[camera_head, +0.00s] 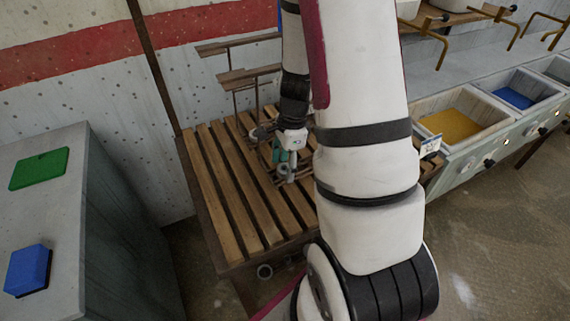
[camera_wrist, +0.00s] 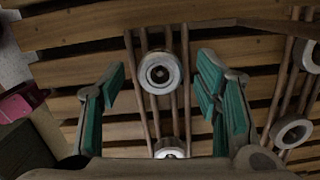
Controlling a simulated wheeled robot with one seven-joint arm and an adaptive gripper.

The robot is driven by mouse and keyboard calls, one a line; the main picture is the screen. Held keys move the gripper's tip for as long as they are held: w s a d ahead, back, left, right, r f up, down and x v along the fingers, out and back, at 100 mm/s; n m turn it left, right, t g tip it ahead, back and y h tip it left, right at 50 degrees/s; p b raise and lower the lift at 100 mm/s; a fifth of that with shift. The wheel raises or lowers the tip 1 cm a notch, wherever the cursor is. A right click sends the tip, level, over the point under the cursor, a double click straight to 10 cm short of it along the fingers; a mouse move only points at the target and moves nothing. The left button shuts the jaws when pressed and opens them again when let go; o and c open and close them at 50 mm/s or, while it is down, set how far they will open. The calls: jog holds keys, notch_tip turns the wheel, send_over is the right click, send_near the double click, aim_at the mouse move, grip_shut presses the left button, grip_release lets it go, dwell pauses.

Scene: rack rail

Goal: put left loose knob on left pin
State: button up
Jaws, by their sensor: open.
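My gripper (camera_head: 287,158) is low over the slatted wooden bench, with its green-padded fingers spread wide apart. In the wrist view a round grey knob (camera_wrist: 160,73) with a dark centre sits between the two fingertips, touching neither pad. It lies over thin parallel rods above the slats. A second round metal piece (camera_wrist: 169,149) shows lower between the fingers, partly cut off by the gripper body. I cannot tell which round piece is a pin and which is loose. In the head view the knobs are small and partly hidden by my gripper.
More round grey pieces stand on rods at the right, one lower (camera_wrist: 292,131) and one at the edge (camera_wrist: 311,56). The slatted bench (camera_head: 222,193) has bare slats left of my gripper. A grey cabinet (camera_head: 125,220) stands left; a counter with bins (camera_head: 470,148) is right.

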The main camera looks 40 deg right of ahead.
notch_tip(320, 180, up, 12)
jog(key=d, duration=0.1)
jog(key=shift+s+d+f, duration=0.15)
jog(key=shift+s+d, duration=0.05)
jog(key=shift+s, duration=0.05)
jog(key=shift+a, duration=0.1)
jog(key=s+a+r+n+t+p, duration=0.2)
jog(key=s+a+r+n, duration=0.3)
jog(key=a+r+n, duration=0.7)
jog(key=s+a+r+n, duration=0.3)
jog(key=s+n, duration=0.2)
jog(key=s+a+r+n+t+h, duration=0.1)
jog(key=s+a+r+n, duration=0.2)
jog(key=s+a+n, duration=0.1)
jog(key=shift+s+n+t+p, duration=0.3)
jog(key=shift+s+n+p, duration=0.2)
jog(key=shift+n, duration=0.3)
jog(key=shift+r, duration=0.1)
